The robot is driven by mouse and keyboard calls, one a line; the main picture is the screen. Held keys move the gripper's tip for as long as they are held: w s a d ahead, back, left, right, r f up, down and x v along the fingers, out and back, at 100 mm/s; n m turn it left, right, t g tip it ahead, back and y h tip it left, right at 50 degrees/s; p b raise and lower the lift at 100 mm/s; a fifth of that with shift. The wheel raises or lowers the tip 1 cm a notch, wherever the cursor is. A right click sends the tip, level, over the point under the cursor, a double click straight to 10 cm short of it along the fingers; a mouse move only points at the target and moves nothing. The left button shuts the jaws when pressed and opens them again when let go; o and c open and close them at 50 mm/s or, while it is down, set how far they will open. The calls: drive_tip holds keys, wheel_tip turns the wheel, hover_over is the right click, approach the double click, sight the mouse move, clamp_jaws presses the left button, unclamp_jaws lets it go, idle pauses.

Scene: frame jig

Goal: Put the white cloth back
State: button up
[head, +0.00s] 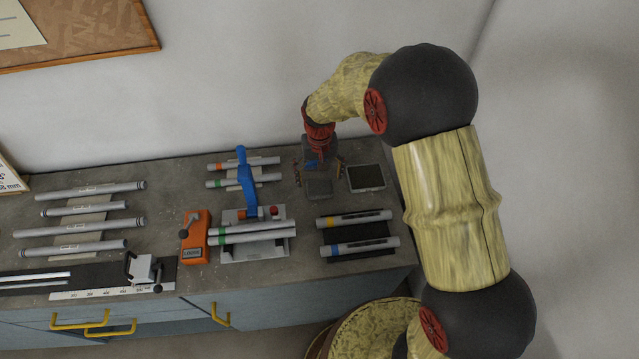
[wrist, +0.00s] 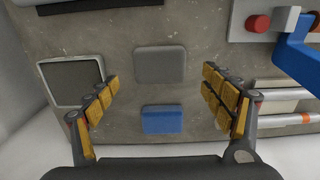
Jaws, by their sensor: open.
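I cannot make out a white cloth in either view. My gripper (head: 318,168) is at the back right of the bench, pointing down. In the wrist view its yellow-padded fingers (wrist: 160,88) are wide apart with nothing held between them. Below and between the fingers lie a blue block (wrist: 162,119) and a flat grey square pad (wrist: 160,64). The pad also shows in the head view (head: 319,188), just in front of my gripper. A dark square tray with a pale rim (wrist: 103,68) lies beside the left finger; the head view shows it right of the pad (head: 381,187).
A blue-handled clamp jig (head: 246,185) stands left of my gripper, with an orange block (head: 195,238) beside it. Marked tubes lie on a dark mat (head: 361,237) in front, others at the left. The wall is close behind.

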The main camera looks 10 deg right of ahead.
wheel_tip(320, 180, up, 6)
wheel_tip(320, 180, up, 9)
drive_tip(key=t, duration=0.1)
hover_over(320, 187)
drive_tip(key=s+d, duration=0.3)
drive_tip(key=s+d+r+t, duration=0.2)
drive_tip(key=s+d+r, duration=0.1)
drive_tip(key=s+r, duration=0.4)
drive_tip(key=s+d+r+t, duration=0.1)
drive_tip(key=s+r, duration=0.3)
drive_tip(key=s, duration=0.4)
drive_tip(key=s+d+r+t, duration=0.1)
drive_tip(key=s+d+r, duration=0.2)
drive_tip(key=s, duration=0.5)
drive_tip(key=shift+s+d+r+t, duration=0.2)
drive_tip(key=shift+d+r+t, duration=0.15)
drive_tip(key=shift+d, duration=0.25)
drive_tip(key=shift+f, duration=0.1)
wheel_tip(320, 187, down, 10)
drive_tip(key=b, duration=1)
